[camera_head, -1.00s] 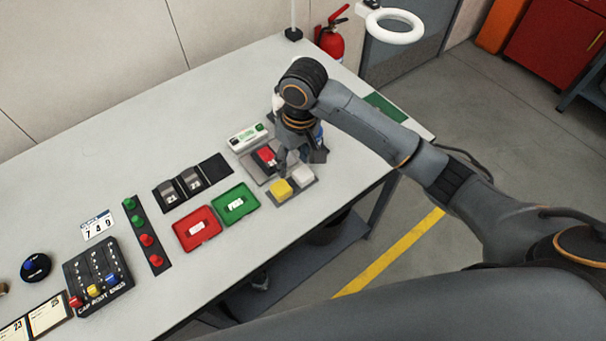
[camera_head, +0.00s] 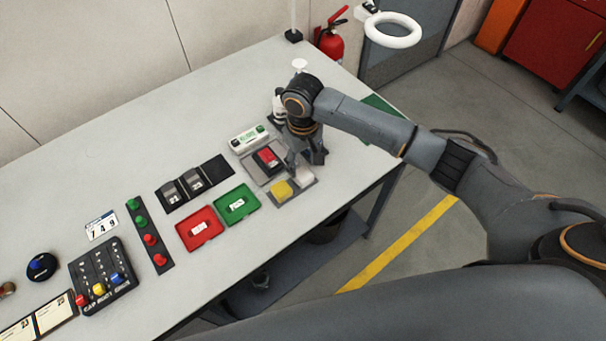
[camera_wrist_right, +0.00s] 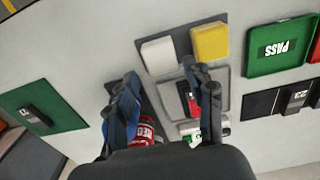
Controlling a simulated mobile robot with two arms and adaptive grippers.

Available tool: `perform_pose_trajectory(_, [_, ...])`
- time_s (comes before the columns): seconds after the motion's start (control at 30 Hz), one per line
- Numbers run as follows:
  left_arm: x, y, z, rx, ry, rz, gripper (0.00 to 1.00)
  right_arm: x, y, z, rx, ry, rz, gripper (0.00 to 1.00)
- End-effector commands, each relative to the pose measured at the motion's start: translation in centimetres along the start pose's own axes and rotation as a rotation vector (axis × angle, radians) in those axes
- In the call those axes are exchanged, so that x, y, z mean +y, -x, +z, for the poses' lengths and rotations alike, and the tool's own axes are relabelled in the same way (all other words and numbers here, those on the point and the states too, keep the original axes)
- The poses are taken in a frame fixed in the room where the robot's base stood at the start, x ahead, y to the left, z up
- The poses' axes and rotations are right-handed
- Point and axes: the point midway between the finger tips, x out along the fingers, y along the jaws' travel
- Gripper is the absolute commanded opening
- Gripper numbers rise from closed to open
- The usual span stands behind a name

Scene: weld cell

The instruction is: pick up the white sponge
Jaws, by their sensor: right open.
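The white sponge (camera_head: 304,177) lies on a grey tray (camera_head: 280,198) beside the yellow sponge (camera_head: 282,189). In the right wrist view the white sponge (camera_wrist_right: 159,55) is at the top centre, left of the yellow sponge (camera_wrist_right: 210,41). My right gripper (camera_head: 304,160) is just behind the white sponge, open and empty. In the right wrist view its two fingers (camera_wrist_right: 163,80) are spread, with the white sponge beyond the gap between them. One finger overlaps part of the sponge in the head view. My left gripper is not in view.
A red device (camera_head: 267,157) on a grey plate and a white box (camera_head: 247,138) sit close left of my gripper. Red (camera_head: 200,229) and green (camera_head: 237,205) trays lie further left. A bottle (camera_head: 278,107) stands behind my wrist. The front table edge is near.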

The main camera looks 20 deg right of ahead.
Motion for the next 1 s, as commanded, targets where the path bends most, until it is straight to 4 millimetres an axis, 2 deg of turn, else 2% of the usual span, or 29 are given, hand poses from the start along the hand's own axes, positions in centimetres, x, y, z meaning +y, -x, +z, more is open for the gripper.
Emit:
perform_pose_trajectory(0.13, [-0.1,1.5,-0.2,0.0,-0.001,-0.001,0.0,-0.1,-2.1,0.4,-0.006,0.001,0.0,0.53])
perform_pose_trajectory(0.3, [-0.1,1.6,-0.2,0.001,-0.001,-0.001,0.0,-0.1,-4.1,0.3,-0.002,0.001,0.001,0.53])
perform_pose_trajectory(0.53, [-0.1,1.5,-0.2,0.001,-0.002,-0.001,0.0,-0.1,-4.4,0.3,-0.001,0.002,0.001,0.53])
perform_pose_trajectory(0.57, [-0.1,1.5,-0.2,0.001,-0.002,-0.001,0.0,-0.1,-4.4,0.3,-0.001,0.002,0.001,0.51])
perform_pose_trajectory(0.7, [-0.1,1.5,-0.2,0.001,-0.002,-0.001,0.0,-0.1,-4.4,0.2,-0.001,0.002,0.001,0.24])
perform_pose_trajectory(1.0, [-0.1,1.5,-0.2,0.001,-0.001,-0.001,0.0,-0.1,-4.3,0.2,-0.001,0.001,0.0,0.24])
